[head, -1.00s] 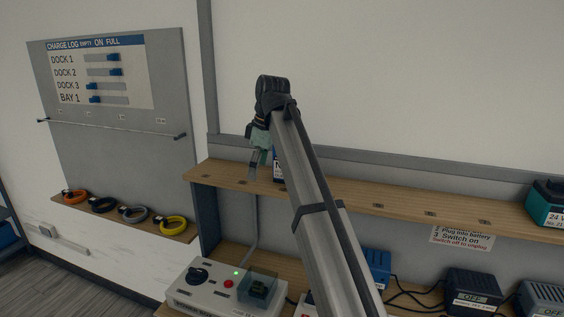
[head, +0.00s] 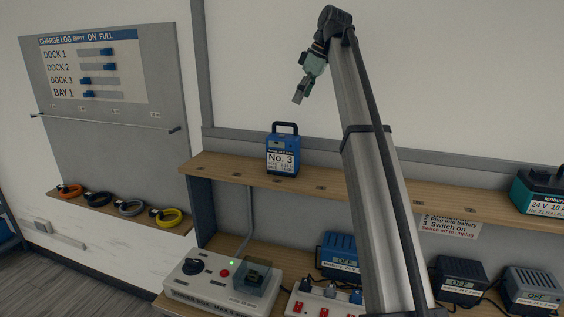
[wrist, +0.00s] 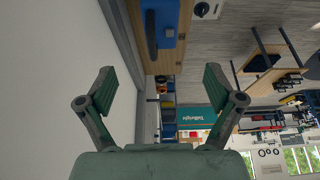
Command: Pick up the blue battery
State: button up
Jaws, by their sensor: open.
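The blue battery (head: 283,153), marked No. 3 and with a black handle on top, stands upright on the wooden upper shelf. My gripper (head: 299,97) is in the air above it and slightly to its right in the head view, apart from it. In the wrist view my gripper (wrist: 162,90) has its two fingers spread, with nothing between them. A blue object with a dark bar, likely the battery (wrist: 170,28), shows at the top of the wrist view, beyond the fingertips.
A teal 24 V battery (head: 543,190) stands at the shelf's right end. Below are a grey switch box (head: 200,290), a power strip (head: 318,303) and several chargers (head: 462,280). A charge log board (head: 93,65) and coloured cable rings (head: 130,208) are at left. The shelf (head: 400,210) between the batteries is clear.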

aim_at(283, 136)
jog(key=p+x, duration=0.2)
jog(key=x, duration=0.7)
jog(key=shift+p, duration=0.35)
jog(key=shift+a+f+p, duration=0.35)
jog(key=shift+f+p, duration=0.25)
jog(key=shift+f, duration=0.05)
jog(key=p+x, duration=0.1)
jog(key=x, duration=0.3)
jog(key=shift+p, duration=0.35)
grip_shut()
jog(key=shift+r, duration=0.1)
